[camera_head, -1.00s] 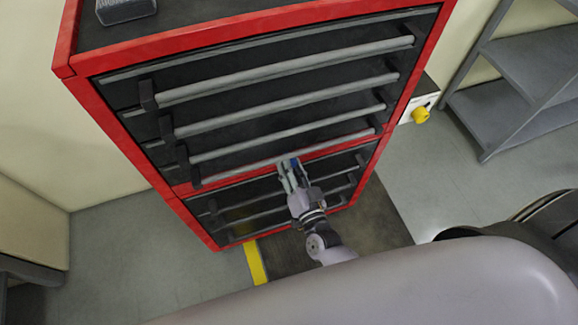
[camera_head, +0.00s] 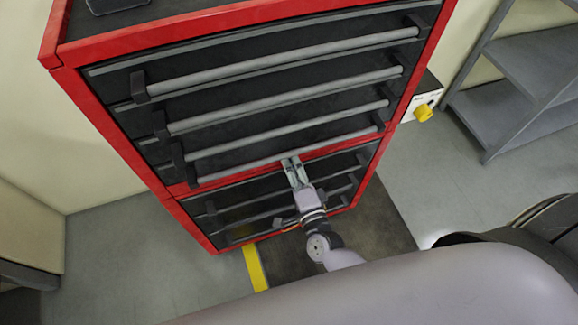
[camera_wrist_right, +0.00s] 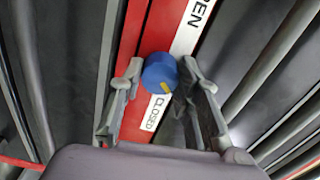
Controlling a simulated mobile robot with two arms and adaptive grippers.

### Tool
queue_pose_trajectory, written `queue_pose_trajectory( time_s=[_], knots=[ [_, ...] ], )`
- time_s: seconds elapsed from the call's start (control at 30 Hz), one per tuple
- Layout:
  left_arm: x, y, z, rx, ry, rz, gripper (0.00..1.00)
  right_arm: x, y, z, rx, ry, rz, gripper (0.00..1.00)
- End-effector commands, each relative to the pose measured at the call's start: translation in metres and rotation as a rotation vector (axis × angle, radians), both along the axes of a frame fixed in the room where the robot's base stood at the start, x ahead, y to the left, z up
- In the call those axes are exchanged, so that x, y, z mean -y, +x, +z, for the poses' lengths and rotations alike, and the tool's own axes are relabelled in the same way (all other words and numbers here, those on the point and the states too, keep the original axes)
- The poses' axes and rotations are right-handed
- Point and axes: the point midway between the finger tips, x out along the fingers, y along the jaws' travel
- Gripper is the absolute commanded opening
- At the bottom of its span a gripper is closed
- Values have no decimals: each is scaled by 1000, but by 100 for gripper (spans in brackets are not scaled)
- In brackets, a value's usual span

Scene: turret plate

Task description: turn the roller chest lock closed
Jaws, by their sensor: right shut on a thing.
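The red roller chest (camera_head: 110,130) with dark drawers fills the middle of the head view. In the right wrist view its lock is a blue round knob (camera_wrist_right: 160,73) with a yellow mark on its lower side, on a red strip. A white label (camera_wrist_right: 172,70) beside it reads CLOSED near the bottom and OPEN at the top; the mark lies on the side toward CLOSED. My right gripper (camera_head: 291,162), also in the wrist view (camera_wrist_right: 160,76), is shut on the knob, one finger on each side. The knob is hidden in the head view. My left gripper is not in view.
Long grey drawer handles (camera_head: 270,92) stick out above and below the right gripper. A grey shelf (camera_head: 530,75) stands at the right. A yellow floor stripe (camera_head: 255,268) lies below.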

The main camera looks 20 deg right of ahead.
Motion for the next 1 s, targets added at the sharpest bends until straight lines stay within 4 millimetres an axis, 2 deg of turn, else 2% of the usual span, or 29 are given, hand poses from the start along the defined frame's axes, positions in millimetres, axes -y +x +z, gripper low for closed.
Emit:
queue_pose_trajectory(
  time_s=[0.3, 0.77, 0.8, 1.0],
  knots=[
    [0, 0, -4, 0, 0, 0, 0, -5, 0, 2, -1, 98, 8, 3],
    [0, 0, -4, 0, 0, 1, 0, -5, 1, 3, 0, 112, 9, 3],
    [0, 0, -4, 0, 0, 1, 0, -5, 1, 3, 0, 112, 9, 32],
    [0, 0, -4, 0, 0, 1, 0, -3, 0, 2, 0, 110, 5, 45]
  ],
)
